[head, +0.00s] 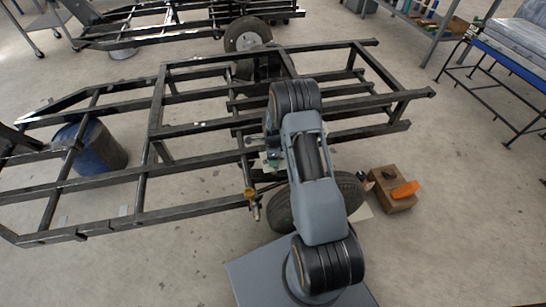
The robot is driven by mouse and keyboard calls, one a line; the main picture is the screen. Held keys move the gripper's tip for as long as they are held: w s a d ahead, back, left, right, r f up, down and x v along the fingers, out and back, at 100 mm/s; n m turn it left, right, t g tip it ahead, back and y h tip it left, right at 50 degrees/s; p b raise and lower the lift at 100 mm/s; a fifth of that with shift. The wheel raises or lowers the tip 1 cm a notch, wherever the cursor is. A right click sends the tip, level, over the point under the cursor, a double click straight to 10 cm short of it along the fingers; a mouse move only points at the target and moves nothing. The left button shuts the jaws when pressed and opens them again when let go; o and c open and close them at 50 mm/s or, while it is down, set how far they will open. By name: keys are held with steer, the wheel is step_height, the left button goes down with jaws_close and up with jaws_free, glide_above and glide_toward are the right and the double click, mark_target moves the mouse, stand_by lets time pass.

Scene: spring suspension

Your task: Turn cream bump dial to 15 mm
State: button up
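My arm stands in the middle of the head view and reaches over the black metal frame (205,181). My gripper cannot be made out; the arm's upper links cover the area where it ends. I cannot pick out the cream bump dial. Small pale and greenish parts (270,160) show just left of my arm, too small to identify. A brass-coloured fitting (249,193) sits below them, by the frame's near side rail.
A tyre (281,211) is partly behind my arm. A wooden box (389,190) with an orange item (405,190) lies to the right on open floor. A blue drum (103,148) stands under the frame at left. A blue-edged rack (510,62) is at right.

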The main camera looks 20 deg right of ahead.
steer(key=shift+o, duration=1)
steer(key=shift+s+d, duration=0.1)
step_height(320, 180, up, 14)
steer(key=p, duration=0.3)
steer(key=shift+p, duration=0.35)
steer(key=shift+f, duration=0.15)
steer(key=s+a+r+n+t+p, duration=0.1)
steer(key=s+a+r+n+p, duration=0.2)
steer(key=s+r+n+p, duration=0.4)
steer(key=s+a+r+n+t+p, duration=0.1)
steer(key=s+a+r+n+p, duration=0.3)
steer(key=r, duration=1.9)
steer(key=s+a+r+n+t+p, duration=0.1)
steer(key=s+a+r+n+p, duration=0.3)
steer(key=s+r+n+p, duration=0.7)
step_height(320, 180, up, 4)
steer(key=shift+s+r+n+t+p, duration=0.25)
steer(key=shift+s+n+t+p, duration=0.1)
steer(key=shift+p, duration=0.5)
